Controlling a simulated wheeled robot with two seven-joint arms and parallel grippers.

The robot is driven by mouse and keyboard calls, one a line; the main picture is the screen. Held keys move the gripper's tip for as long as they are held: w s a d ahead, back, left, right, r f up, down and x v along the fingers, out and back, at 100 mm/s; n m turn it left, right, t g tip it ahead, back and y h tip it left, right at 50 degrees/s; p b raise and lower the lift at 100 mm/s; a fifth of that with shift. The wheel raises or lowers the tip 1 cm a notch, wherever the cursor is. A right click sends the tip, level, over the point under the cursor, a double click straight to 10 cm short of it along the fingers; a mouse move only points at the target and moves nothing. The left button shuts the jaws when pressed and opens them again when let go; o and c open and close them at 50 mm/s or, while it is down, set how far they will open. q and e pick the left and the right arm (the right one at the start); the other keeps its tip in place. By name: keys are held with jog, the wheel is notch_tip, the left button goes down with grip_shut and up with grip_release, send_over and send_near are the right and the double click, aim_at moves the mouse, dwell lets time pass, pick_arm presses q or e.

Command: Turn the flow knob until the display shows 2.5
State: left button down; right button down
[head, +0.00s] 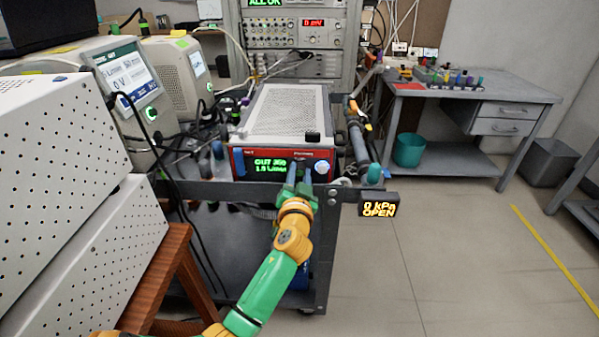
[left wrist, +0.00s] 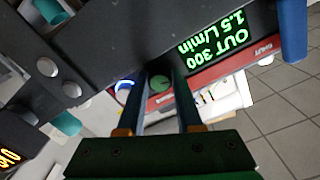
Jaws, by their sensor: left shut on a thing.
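The particle classifier (head: 285,112) is a grey box with a perforated top and a red front, standing on a cart. Its green display (head: 267,165) reads OUT 300 and 1.5 L/min. The display also shows upside down in the left wrist view (left wrist: 215,42). My left gripper (head: 301,172) is at the red front, right of the display, and hides the knob in the head view. My right gripper is not in view.
A small black sign (head: 378,205) reading 0 kPa OPEN hangs at the cart's right corner. A blue-lit ring (left wrist: 123,91) sits beside the knob. White perforated cases (head: 60,170) stand at the left. The floor (head: 450,240) at the right is clear.

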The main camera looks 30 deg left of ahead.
pick_arm(q)
jog(key=m+p, duration=0.1)
jog(key=m, duration=0.4)
jog(key=m+p, duration=0.1)
jog(key=m, duration=0.4)
jog(key=shift+f+m+p, duration=0.1)
jog(key=shift+m+p, duration=0.2)
jog(key=shift+m, duration=0.1)
dwell(0.3)
jog(key=c, duration=0.6)
grip_release()
